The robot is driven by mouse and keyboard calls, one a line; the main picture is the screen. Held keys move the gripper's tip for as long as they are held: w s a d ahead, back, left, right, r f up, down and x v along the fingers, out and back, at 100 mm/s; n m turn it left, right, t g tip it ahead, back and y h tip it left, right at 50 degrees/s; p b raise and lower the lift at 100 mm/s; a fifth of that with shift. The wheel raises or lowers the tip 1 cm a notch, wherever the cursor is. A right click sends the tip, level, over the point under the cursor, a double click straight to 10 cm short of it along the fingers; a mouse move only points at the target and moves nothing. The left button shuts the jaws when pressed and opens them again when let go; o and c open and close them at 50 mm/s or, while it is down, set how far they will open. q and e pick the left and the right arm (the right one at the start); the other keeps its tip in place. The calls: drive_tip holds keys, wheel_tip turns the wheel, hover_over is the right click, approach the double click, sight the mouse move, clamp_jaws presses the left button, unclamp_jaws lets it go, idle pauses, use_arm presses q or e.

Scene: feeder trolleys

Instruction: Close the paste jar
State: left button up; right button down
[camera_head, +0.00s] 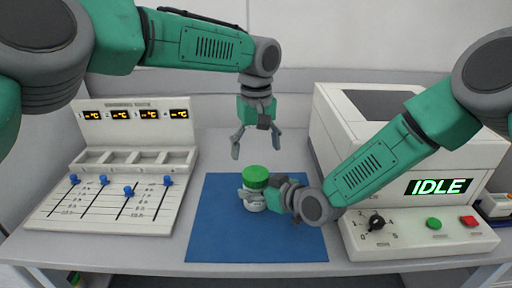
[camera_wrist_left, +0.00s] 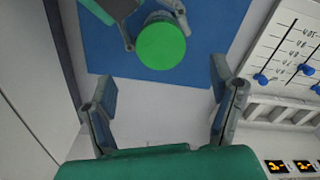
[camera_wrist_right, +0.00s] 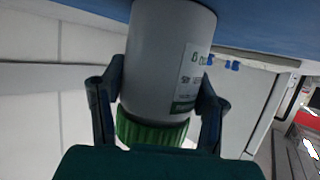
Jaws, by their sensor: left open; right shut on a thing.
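The paste jar (camera_head: 254,205) is white with a label and stands on the blue mat (camera_head: 214,240). Its green lid (camera_head: 256,176) sits on top; I cannot tell whether it is screwed tight. My right gripper (camera_head: 254,198) is shut on the jar's body from the right, and the right wrist view shows the jar (camera_wrist_right: 165,60) between its fingers, with the green lid (camera_wrist_right: 150,132) alongside. My left gripper (camera_head: 256,146) is open and empty, pointing down above and behind the jar. The left wrist view shows the green lid (camera_wrist_left: 161,46) beyond its open fingers (camera_wrist_left: 160,108).
A panel with blue sliders (camera_head: 120,190) and small orange displays stands at the left. A white machine (camera_head: 420,225) with an IDLE screen, a knob and green and red buttons stands at the right. The mat around the jar is clear.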

sight(256, 172)
idle(0.3)
use_arm(q)
drive_tip(key=shift+f, duration=4)
drive_tip(key=c, duration=1.2)
drive_tip(key=o, duration=1.2)
drive_tip(key=shift+o, duration=0.2)
drive_tip(key=shift+r, duration=2.3)
drive_tip(key=shift+c, duration=0.2)
